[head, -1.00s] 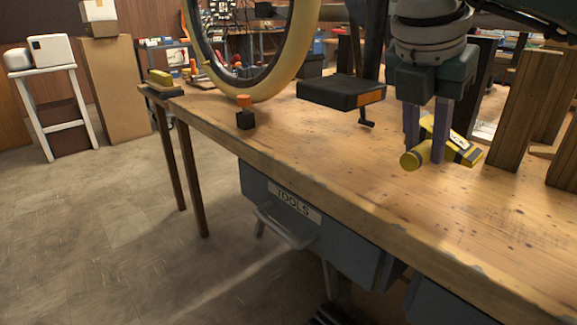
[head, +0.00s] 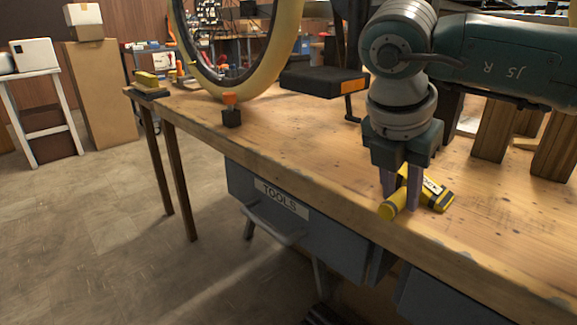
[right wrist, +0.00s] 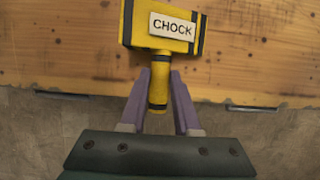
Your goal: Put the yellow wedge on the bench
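The yellow wedge (head: 432,195) has black bands, a CHOCK label and a round yellow handle. My right gripper (head: 400,200) is shut on this handle, with one finger on each side of it. In the right wrist view the wedge (right wrist: 165,30) lies ahead of the fingers (right wrist: 160,85), with its body over the wooden bench top and its handle pointing back past the front edge. In the head view the wedge is low over the bench (head: 330,180) near that edge. I cannot tell whether it touches the wood. My left gripper is not in view.
Wooden blocks (head: 492,130) stand upright to the right. A wheel (head: 290,50) and a black pedal-like part (head: 322,82) are behind. A small black block with an orange top (head: 231,112) sits near the front edge. Bench top left of the wedge is clear.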

